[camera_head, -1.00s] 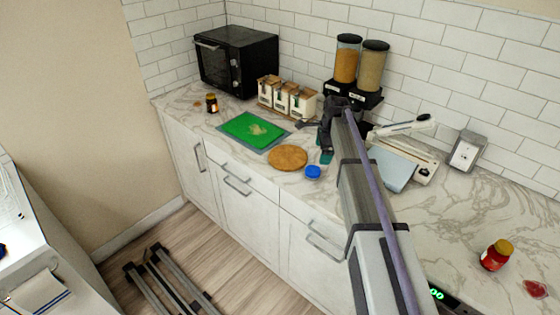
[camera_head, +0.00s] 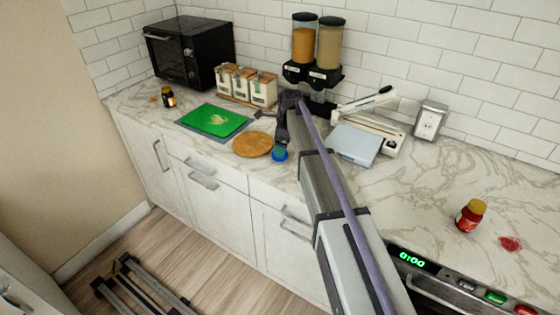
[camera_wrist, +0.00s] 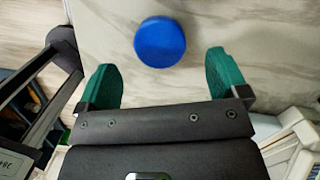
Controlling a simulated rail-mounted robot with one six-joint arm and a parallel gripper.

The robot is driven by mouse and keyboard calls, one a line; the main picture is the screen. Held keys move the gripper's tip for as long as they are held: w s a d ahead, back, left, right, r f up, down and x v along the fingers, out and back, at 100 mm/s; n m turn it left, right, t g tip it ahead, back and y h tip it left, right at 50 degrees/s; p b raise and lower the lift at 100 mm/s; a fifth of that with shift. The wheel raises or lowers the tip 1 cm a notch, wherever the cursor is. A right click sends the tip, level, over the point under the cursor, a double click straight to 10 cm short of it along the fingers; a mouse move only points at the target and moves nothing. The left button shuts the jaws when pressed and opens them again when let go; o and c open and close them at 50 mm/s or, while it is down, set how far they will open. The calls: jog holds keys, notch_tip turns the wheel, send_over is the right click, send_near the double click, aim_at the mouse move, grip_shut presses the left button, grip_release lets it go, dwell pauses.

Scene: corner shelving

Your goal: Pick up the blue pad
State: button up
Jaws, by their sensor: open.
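The blue pad (camera_wrist: 161,42) is a small round blue disc on the marble counter (camera_head: 450,170). In the wrist view it lies ahead of the two green fingertips, near the middle between them, with no finger touching it. My gripper (camera_wrist: 164,78) is open and empty. In the head view the blue pad (camera_head: 279,156) shows near the counter's front edge, partly covered by my gripper (camera_head: 280,147), which is over or right beside it. The exact height of my gripper above the counter is hard to tell.
A round wooden board (camera_head: 253,144) lies just left of the pad. A green cutting mat (camera_head: 213,120), white canisters (camera_head: 262,90), grain dispensers (camera_head: 316,75) and a light-blue-plated device (camera_head: 353,145) stand around. A red jar (camera_head: 470,215) is far right, where the counter is mostly clear.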

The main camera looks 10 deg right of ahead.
jog(key=f+b, duration=0.2)
jog(key=f, duration=0.1)
jog(key=f+b, duration=0.1)
jog(key=f, duration=0.1)
jog(key=shift+w+a+b, duration=0.15)
jog(key=shift+a+b, duration=0.15)
jog(key=shift+b, duration=0.05)
jog(key=shift+r, duration=0.3)
jog(key=c, duration=1)
